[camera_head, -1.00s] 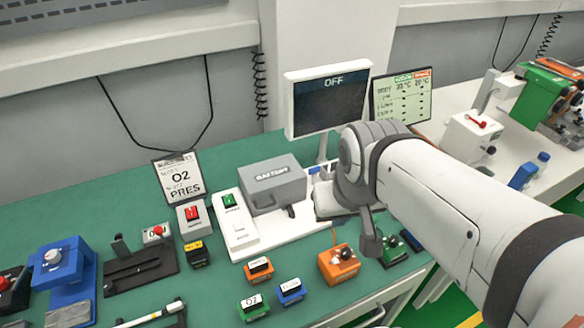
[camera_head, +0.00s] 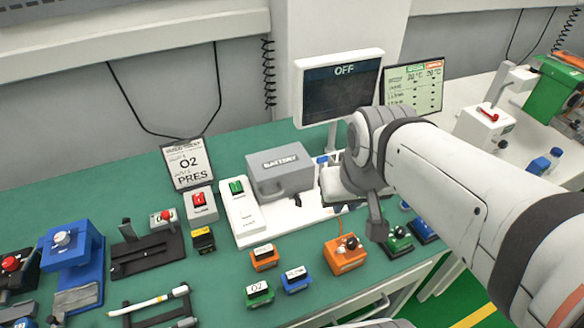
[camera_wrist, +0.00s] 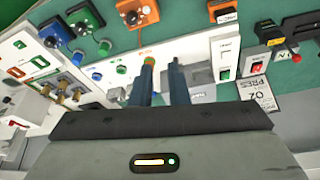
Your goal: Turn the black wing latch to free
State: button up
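A small black latch-like part (camera_head: 297,201) sits at the front of the grey battery box (camera_head: 281,170), on a white base plate. It is small, and I cannot make out its wing shape or angle. My gripper (camera_head: 376,222) hangs to the right of the battery box, above and behind the orange box with a black knob (camera_head: 345,254). In the wrist view my gripper (camera_wrist: 162,64) shows two dark fingers apart with nothing between them. I cannot pick out the latch for sure in the wrist view.
A monitor reading OFF (camera_head: 339,88) stands behind the battery box. A white switch unit with a green rocker (camera_head: 240,213) is left of it. Small orange, green and blue blocks lie in front. Green bench (camera_head: 130,190) is clear at the back left.

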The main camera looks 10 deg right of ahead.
aim_at(300, 200)
jog(key=o, duration=0.3)
jog(key=w+a+f+n+b, duration=0.1)
jog(key=w+f+b, duration=0.4)
jog(key=w, duration=0.1)
jog(key=w+a+f+n+b, duration=0.1)
jog(key=w+f+b, duration=0.5)
jog(key=w+a+f+y+b, duration=0.1)
jog(key=w+f+b, duration=0.5)
jog(key=shift+w+a+f+n+t, duration=0.1)
jog(key=shift+w+a+n+t, duration=0.1)
jog(key=shift+w+n+t, duration=0.15)
jog(key=shift+o, duration=0.2)
jog(key=x, duration=0.7)
jog(key=shift+w+f, duration=0.15)
jog(key=shift+f, duration=0.1)
grip_shut()
